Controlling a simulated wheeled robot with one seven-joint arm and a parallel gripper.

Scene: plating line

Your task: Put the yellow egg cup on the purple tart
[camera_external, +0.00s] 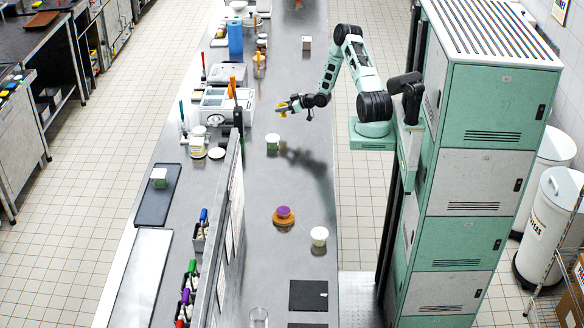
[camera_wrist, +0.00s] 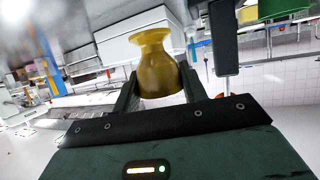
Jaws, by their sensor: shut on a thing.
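The yellow egg cup (camera_wrist: 158,68) is between the fingers of my gripper (camera_wrist: 165,95), which is shut on it. In the external view my gripper (camera_external: 285,108) holds the egg cup (camera_external: 282,112) above the steel counter, near its far half. The purple tart (camera_external: 283,211) sits on an orange-brown round base (camera_external: 284,220) on the counter, well nearer the camera than my gripper and apart from it. The egg cup is small in the external view, and its lower part is partly hidden by the fingers in the wrist view.
A green and white cup (camera_external: 273,142) stands on the counter just nearer the camera than my gripper. A white cup (camera_external: 319,236) stands right of the tart. An upright divider panel (camera_external: 231,205) runs to the left. Black mats (camera_external: 308,294) lie at the near end.

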